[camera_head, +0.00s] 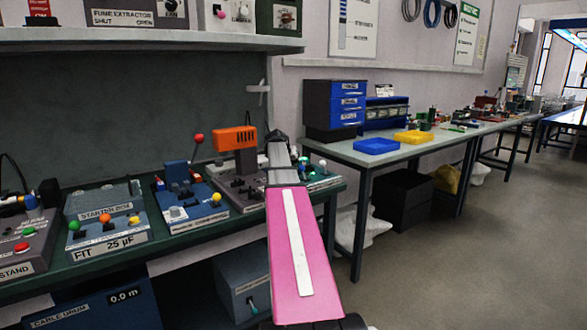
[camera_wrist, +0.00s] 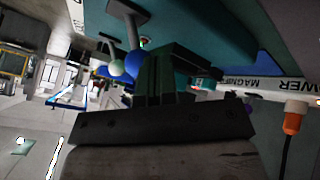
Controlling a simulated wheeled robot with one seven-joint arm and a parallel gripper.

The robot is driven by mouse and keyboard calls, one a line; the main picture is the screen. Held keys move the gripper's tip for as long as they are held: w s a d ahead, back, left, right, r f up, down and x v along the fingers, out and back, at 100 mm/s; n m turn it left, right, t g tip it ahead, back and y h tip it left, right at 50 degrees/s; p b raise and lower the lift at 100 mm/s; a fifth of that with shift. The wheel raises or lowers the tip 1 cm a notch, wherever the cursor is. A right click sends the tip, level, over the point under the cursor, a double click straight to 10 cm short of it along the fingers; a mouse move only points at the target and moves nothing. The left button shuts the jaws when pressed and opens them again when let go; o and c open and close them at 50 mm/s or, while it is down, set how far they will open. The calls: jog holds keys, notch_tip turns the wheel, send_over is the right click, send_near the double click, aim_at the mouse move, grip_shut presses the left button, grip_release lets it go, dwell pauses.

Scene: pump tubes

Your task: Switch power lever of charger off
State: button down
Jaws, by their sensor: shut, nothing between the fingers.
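My gripper (camera_wrist: 170,68) is shut and empty in the wrist view, its dark fingers close together. Beside the fingertips, at their left, are a blue ball knob (camera_wrist: 134,63) and a pale ball knob (camera_wrist: 117,68) on levers; I cannot tell whether the fingers touch them. In the head view my pink arm reaches over the bench and hides the fingers. A teal device (camera_head: 322,182) with small lit parts and a white knob (camera_head: 322,163) shows just right of my wrist. No charger label is readable, so I cannot tell which lever is its power lever.
The green bench (camera_head: 150,262) carries several devices: a grey one with an orange top (camera_head: 234,139), a blue one (camera_head: 190,208) and one labelled FIT 25 µF (camera_head: 110,243). An orange plug (camera_wrist: 293,118) shows in the wrist view. The floor at right (camera_head: 440,270) is clear.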

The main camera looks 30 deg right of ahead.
aim_at(303, 170)
jog(key=shift+s+r+t, duration=0.15)
jog(key=shift+s+t, duration=0.2)
jog(key=shift+t, duration=0.05)
jog(key=s+t, duration=0.1)
jog(key=s+m+t, duration=0.1)
jog(key=shift+s+r+t, duration=0.1)
jog(key=shift+r+t, duration=0.2)
jog(key=s+t, duration=0.1)
jog(key=s+m+t, duration=0.1)
jog(key=t, duration=0.1)
jog(key=shift+d+m, duration=0.1)
jog(key=shift+m, duration=0.2)
jog(key=shift+s+d+t, duration=0.1)
jog(key=shift+s+t, duration=0.2)
jog(key=shift+t, duration=0.1)
jog(key=shift+s+f, duration=0.15)
jog(key=shift+s, duration=0.3)
jog(key=shift+r, duration=0.85)
